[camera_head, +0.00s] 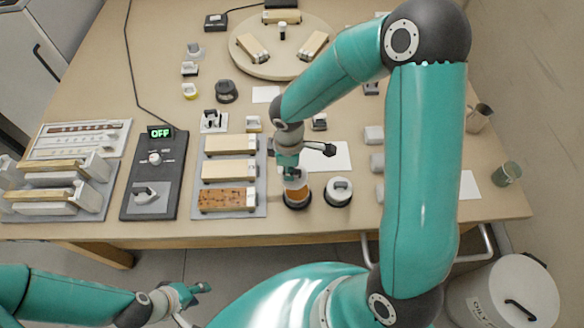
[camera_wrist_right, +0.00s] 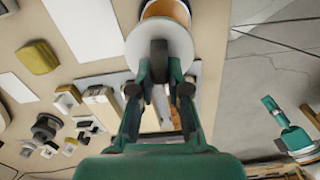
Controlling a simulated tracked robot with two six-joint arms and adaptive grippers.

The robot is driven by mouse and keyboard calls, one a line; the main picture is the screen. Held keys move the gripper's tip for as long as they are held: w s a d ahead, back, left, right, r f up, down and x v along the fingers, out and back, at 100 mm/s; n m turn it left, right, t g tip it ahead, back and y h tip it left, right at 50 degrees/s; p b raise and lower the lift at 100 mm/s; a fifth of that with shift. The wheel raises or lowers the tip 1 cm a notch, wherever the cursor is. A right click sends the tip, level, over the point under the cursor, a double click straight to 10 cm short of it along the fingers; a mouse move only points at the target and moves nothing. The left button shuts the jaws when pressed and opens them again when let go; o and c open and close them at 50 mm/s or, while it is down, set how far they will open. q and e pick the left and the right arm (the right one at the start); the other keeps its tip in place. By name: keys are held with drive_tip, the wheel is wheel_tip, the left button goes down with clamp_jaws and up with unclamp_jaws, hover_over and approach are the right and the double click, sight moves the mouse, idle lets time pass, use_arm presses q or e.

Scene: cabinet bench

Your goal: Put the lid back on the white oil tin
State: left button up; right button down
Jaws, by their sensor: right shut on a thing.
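My right gripper (camera_wrist_right: 159,80) is shut on the dark knob of a round white lid (camera_wrist_right: 155,48). In the head view the lid (camera_head: 295,179) is just over the far side of an open tin (camera_head: 297,197) with orange-brown showing and a dark base. The tin also shows in the right wrist view (camera_wrist_right: 168,10), partly hidden by the lid. I cannot tell whether lid and tin touch. A lidded white tin (camera_head: 338,190) stands just right of it. My left gripper (camera_head: 192,300) is empty and open, off the table's front edge.
A grey tray (camera_head: 262,180) with several blocks lies left of the open tin. A control box (camera_head: 155,185) reading OFF is further left. Pale blocks (camera_head: 375,162) stand to the right. A white bin (camera_head: 490,295) stands on the floor at the front right.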

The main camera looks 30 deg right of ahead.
sight(293, 191)
drive_tip(key=shift+s+d+n, duration=0.1)
drive_tip(key=shift+s+n, duration=0.6)
drive_tip(key=shift+s, duration=0.05)
wheel_tip(293, 191, down, 4)
drive_tip(key=b, duration=0.3)
drive_tip(key=shift+w, duration=0.1)
drive_tip(key=shift+f+b, duration=1.15)
drive_tip(key=shift+b, duration=0.15)
drive_tip(key=shift+r, duration=0.1)
drive_tip(key=shift+f+b, duration=0.25)
drive_tip(key=shift+b, duration=0.35)
idle(0.7)
idle(0.4)
drive_tip(key=c, duration=0.6)
unclamp_jaws()
drive_tip(key=shift+r, duration=0.15)
